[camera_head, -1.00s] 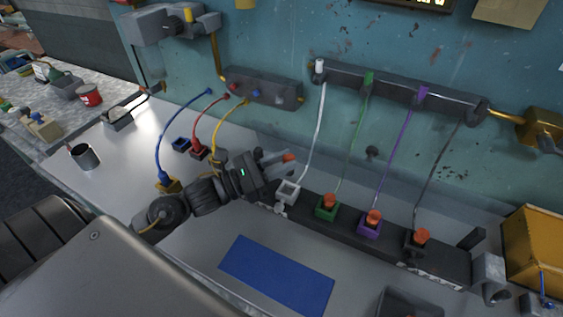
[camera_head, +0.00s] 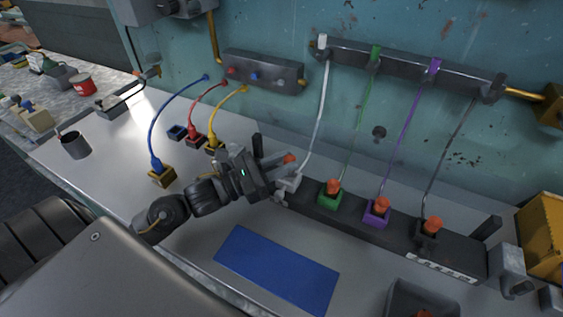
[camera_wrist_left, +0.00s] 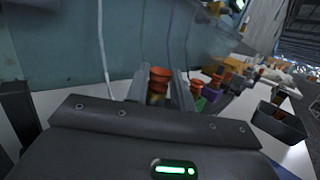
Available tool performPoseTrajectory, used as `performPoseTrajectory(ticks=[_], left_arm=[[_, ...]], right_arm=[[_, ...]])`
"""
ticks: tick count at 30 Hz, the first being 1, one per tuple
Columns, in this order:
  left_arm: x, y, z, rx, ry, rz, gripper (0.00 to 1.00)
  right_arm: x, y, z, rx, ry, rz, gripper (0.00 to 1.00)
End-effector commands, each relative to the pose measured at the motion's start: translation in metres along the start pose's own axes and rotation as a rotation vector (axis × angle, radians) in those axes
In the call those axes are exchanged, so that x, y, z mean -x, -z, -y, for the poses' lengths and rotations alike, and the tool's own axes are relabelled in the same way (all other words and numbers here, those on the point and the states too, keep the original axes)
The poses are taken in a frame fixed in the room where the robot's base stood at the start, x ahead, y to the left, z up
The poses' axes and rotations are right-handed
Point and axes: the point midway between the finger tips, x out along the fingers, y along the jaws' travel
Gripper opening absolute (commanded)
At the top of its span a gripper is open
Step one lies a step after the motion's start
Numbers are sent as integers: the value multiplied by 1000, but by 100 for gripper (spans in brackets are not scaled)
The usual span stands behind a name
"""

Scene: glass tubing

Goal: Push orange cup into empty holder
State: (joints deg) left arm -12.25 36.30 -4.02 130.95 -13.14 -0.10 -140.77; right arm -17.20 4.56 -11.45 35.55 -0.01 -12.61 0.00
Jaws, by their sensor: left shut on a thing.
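My left gripper (camera_head: 279,164) is shut on an orange cup (camera_head: 290,158). In the left wrist view, the cup (camera_wrist_left: 159,74) sits between the two fingers of the gripper (camera_wrist_left: 163,88), orange on top with a yellowish part below. The white holder (camera_head: 291,184) is at the left end of the black rail, just below the held cup; the gripper partly hides it. The cup appears above the holder, apart from it. Green (camera_head: 328,197), purple (camera_head: 376,217) and black (camera_head: 425,236) holders each carry an orange cup. My right gripper is not in view.
A white cord (camera_head: 313,120) hangs down close beside the held cup. Blue, red and yellow cords run to sockets on the left. A blue mat (camera_head: 277,268) lies in front of the rail. A dark bin (camera_head: 420,300) stands at the bottom right.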

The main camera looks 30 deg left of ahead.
Motion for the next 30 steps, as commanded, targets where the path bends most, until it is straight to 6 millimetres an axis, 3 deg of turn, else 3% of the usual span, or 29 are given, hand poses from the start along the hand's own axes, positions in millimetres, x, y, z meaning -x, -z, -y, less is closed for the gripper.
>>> performPoseTrajectory(ticks=[30], left_arm=[[0, 0, 0, 0, 0, 0, 0]], right_arm=[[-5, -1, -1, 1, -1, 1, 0]])
